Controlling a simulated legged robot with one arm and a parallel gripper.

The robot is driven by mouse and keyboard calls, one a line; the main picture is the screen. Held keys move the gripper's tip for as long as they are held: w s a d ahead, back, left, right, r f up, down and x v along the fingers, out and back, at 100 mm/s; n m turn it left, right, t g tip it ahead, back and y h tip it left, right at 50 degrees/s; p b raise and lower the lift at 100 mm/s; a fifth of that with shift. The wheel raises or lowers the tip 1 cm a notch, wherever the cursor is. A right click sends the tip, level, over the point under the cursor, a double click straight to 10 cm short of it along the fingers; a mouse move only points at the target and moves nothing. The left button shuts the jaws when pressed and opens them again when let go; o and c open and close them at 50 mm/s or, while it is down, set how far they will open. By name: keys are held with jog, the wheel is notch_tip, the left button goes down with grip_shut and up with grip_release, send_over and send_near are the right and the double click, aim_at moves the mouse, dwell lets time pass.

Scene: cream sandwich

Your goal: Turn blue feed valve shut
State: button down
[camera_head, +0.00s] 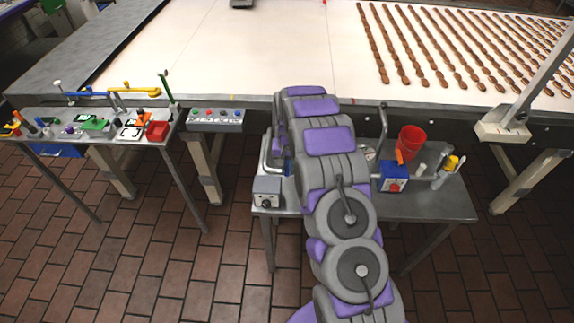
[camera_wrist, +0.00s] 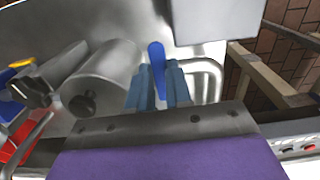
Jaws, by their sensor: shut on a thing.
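The blue feed valve's handle (camera_wrist: 157,54) stands upright between the two grey-blue fingers of my gripper (camera_wrist: 160,78) in the wrist view. My gripper is shut on this handle, whose rounded upper end shows past the fingertips. A bent metal pipe (camera_wrist: 213,68) curves just to the right of the fingers. In the head view my arm covers most of the valve and the gripper, so the handle's lower part and the valve body cannot be made out.
A metal cylinder (camera_wrist: 102,76) lies close left of the fingers in the wrist view. On the right side of the small table (camera_head: 440,205) stand a blue box with a red knob (camera_head: 393,178) and a red bucket (camera_head: 411,140). A grey box (camera_head: 267,190) sits left of my arm.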

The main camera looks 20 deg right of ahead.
aim_at(287, 168)
jog(key=c, duration=1)
grip_release()
jog(key=shift+w, duration=0.15)
jog(key=shift+c, duration=0.2)
jog(key=shift+r, duration=0.15)
notch_tip(287, 168, up, 17)
jog(key=p, duration=0.1)
